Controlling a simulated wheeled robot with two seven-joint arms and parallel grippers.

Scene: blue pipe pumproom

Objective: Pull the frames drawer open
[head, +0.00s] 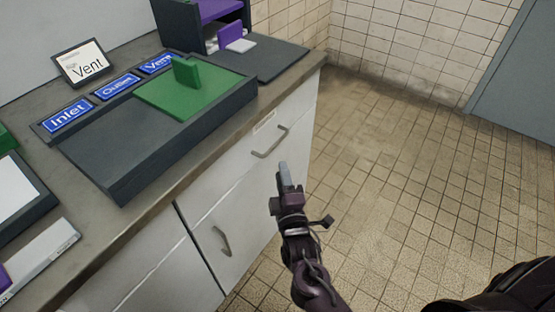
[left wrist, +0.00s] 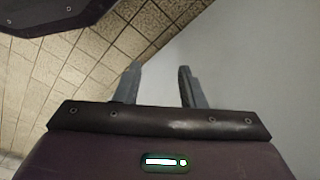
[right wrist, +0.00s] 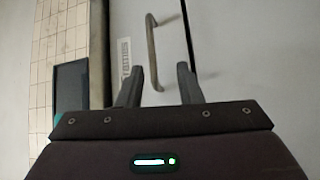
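The drawer front (head: 285,118) is the upper white panel at the counter's right end, and it sits flush. Its bar handle (head: 270,143) is grey metal, with a small label (head: 264,122) above it, too small to read. My right gripper (head: 283,168) is just in front of and below the handle. In the right wrist view my right gripper (right wrist: 159,70) is open and empty. The handle (right wrist: 152,50) shows ahead, between and beyond the fingertips, apart from them. My left gripper (left wrist: 158,70) is open and empty in the left wrist view, out of the head view.
A lower door with a handle (head: 223,241) is below the drawer. The countertop (head: 90,212) carries a dark tray (head: 120,178) with a green block (head: 186,73), blue signs, a Vent card (head: 82,62) and a purple-and-dark rack (head: 205,30). Tiled floor (head: 400,170) to the right is clear.

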